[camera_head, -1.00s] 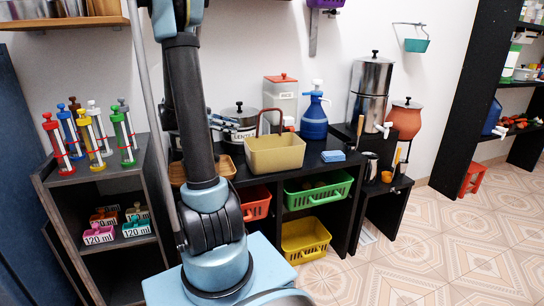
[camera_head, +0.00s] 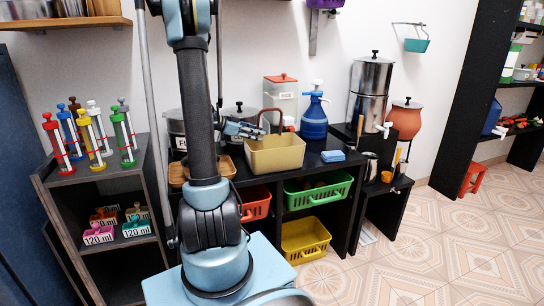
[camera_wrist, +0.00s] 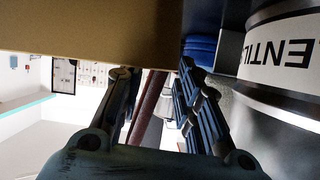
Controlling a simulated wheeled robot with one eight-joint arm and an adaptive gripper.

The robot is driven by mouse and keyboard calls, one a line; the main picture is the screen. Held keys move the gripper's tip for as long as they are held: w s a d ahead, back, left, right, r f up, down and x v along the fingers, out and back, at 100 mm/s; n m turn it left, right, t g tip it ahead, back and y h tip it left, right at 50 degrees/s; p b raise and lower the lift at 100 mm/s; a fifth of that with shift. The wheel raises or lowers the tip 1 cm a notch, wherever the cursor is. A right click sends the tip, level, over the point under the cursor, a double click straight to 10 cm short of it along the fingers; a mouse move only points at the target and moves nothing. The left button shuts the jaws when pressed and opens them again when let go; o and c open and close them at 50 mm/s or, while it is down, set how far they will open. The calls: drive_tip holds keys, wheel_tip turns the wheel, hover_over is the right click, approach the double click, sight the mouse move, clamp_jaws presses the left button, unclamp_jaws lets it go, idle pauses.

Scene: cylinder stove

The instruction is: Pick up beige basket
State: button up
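The beige basket (camera_head: 276,155) stands on the black counter with its reddish-brown handle (camera_head: 263,117) raised. My gripper (camera_head: 255,131) is at the basket's left upper rim, close to the handle, with its fingers pointing right. In the wrist view the basket (camera_wrist: 90,30) fills the upper left as a large tan surface. There my gripper (camera_wrist: 154,72) has its two fingers spread apart, and the brown handle (camera_wrist: 149,104) shows in the gap between them. I cannot tell whether either finger touches the handle.
A pot labelled lentil (camera_wrist: 290,50) is close beside the gripper in the wrist view. A rice container (camera_head: 281,92) and a blue pump jug (camera_head: 314,118) stand behind the basket. A wooden tray (camera_head: 178,174) lies left. Green (camera_head: 318,189) and yellow (camera_head: 305,240) baskets sit on shelves below.

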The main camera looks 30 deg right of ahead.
sight(266, 136)
drive_tip(key=shift+x, duration=2.55)
drive_tip(key=shift+w+a+f, duration=0.1)
drive_tip(key=shift+f, duration=0.1)
clamp_jaws()
